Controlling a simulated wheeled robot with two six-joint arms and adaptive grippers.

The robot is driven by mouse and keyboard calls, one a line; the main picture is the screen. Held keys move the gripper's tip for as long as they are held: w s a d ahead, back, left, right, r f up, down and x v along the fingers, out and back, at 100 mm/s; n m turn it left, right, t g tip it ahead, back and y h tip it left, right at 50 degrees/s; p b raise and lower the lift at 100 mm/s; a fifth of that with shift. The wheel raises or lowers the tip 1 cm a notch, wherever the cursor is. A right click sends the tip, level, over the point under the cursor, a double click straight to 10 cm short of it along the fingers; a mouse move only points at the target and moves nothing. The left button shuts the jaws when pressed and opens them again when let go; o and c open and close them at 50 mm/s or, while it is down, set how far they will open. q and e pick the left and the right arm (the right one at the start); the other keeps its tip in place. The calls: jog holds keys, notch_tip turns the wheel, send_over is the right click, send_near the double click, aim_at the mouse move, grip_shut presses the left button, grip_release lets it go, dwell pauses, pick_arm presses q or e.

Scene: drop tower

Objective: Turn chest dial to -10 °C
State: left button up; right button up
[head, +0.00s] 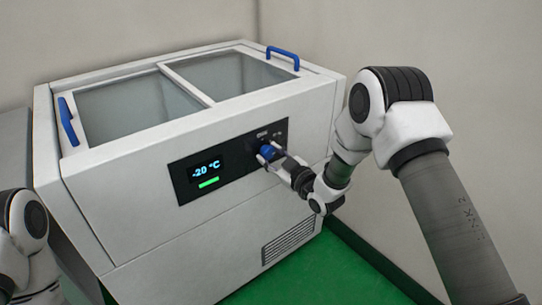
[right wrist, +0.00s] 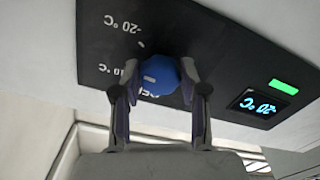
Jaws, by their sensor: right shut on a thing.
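The white chest freezer (head: 150,215) has a dark front panel (head: 228,166) with a display (head: 206,171) reading -20 °C above a green bar. The blue dial (head: 269,152) is at the panel's right part. My right gripper (head: 278,160) is shut on the dial. In the right wrist view the two fingers of the right gripper (right wrist: 158,95) stand on either side of the blue dial (right wrist: 158,76), which has a pale mark. Labels for -20 °C and, partly hidden, -10 °C show upside down there. My left arm shows at the left edge, its gripper out of view.
The freezer top has two glass lids (head: 138,106) with blue handles (head: 69,121) and (head: 283,57). A vent grille (head: 288,241) is low on the front. Green floor (head: 345,270) lies at the right, with pale walls behind.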

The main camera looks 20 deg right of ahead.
jog(key=n, duration=0.3)
jog(key=shift+n, duration=0.3)
jog(key=shift+n+b, duration=0.35)
jog(key=shift+n, duration=1.45)
jog(key=o, duration=1.1)
jog(key=v, duration=1.2)
